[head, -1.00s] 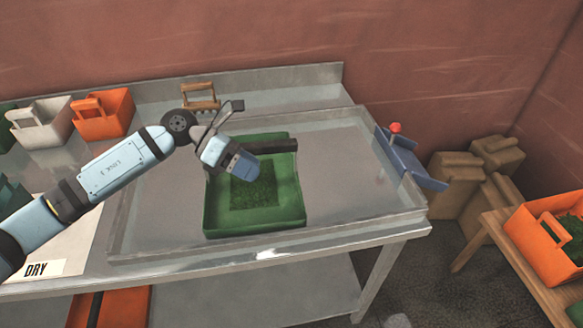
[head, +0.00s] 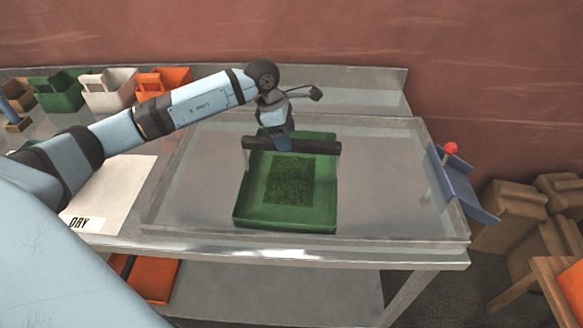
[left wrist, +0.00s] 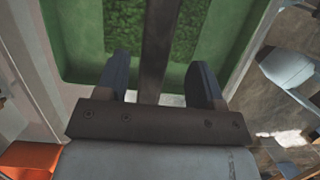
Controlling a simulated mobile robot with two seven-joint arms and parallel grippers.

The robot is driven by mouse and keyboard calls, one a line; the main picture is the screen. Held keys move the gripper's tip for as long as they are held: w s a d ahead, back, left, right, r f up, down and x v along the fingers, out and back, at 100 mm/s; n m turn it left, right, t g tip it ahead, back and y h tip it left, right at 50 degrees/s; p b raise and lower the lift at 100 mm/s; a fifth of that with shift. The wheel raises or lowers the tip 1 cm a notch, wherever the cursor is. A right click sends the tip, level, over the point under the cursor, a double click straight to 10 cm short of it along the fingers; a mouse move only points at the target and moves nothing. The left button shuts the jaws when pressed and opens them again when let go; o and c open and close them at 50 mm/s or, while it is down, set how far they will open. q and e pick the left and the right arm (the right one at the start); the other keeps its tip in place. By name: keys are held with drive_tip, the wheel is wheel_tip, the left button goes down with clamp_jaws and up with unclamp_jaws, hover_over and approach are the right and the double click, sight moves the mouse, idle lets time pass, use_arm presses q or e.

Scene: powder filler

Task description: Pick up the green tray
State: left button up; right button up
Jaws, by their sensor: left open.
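The green tray (head: 240,205) lies flat inside a shallow clear-walled basin on the table, with a dark green patch in its middle. The tray (left wrist: 75,45) fills the top of that view. I cannot tell how deep the fingers reach. My right gripper is not in view.
The clear basin (head: 400,215) has free floor around the tray. Green (head: 60,92), white (head: 108,95) and orange (head: 160,85) bins stand at the back left. A blue piece with a red knob (head: 451,150) is at the right edge. A DRY sheet (head: 115,190) lies left.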

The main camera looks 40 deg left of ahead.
use_arm(q)
drive_tip(key=shift+w+d+f, duration=0.15)
drive_tip(key=shift+f, duration=0.3)
drive_tip(key=x, duration=0.1)
drive_tip(key=p+x, duration=0.1)
drive_tip(key=x, duration=0.2)
drive_tip(key=shift+w+f+p, duration=0.15)
drive_tip(key=shift+w+p, duration=0.1)
drive_tip(key=shift+p, duration=0.05)
clamp_jaws()
